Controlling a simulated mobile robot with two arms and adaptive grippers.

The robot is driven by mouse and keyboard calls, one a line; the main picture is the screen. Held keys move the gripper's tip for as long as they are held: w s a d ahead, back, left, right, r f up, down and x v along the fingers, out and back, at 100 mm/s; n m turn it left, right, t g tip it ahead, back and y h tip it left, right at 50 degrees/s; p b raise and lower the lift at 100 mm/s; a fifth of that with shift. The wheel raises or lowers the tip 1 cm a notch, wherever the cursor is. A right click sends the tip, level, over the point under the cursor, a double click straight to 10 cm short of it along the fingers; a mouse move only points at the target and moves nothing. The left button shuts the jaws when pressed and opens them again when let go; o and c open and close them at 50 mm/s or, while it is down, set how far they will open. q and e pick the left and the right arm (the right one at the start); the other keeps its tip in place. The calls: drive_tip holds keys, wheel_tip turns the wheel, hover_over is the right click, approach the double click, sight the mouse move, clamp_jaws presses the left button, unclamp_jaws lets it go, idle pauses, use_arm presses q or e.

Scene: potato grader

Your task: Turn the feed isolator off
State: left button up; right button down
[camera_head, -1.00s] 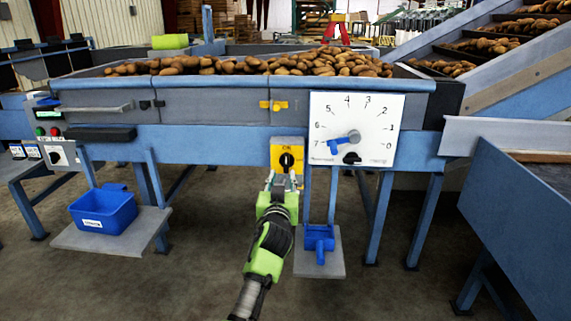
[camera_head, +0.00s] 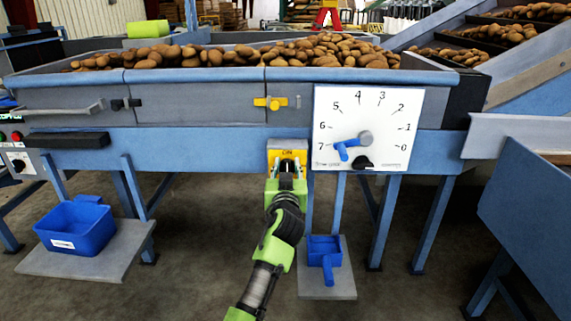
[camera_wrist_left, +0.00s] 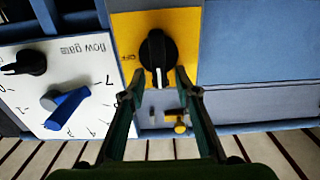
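The feed isolator is a black rotary knob (camera_wrist_left: 155,50) on a yellow plate (camera_head: 287,145) under the hopper's front rail. "ON" shows at the plate's top in the head view. In the wrist view, which is upside down, "OFF" shows at the plate's left, and the knob's white mark points down, toward the ON side. My left gripper (camera_head: 286,172) is at the plate, covering most of the knob in the head view. In the wrist view its fingertips (camera_wrist_left: 160,76) are apart on either side of the knob's marked end; contact is unclear. My right gripper is not in view.
A white dial board (camera_head: 366,110) with a blue lever (camera_head: 345,149) and small black knob is close right of the isolator. A blue scoop (camera_head: 324,250) lies on a low shelf below. A blue bin (camera_head: 76,228) stands left. Potatoes (camera_head: 330,50) fill the hopper above.

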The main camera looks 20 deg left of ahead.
use_arm(q)
drive_tip(key=shift+s, duration=0.1)
clamp_jaws()
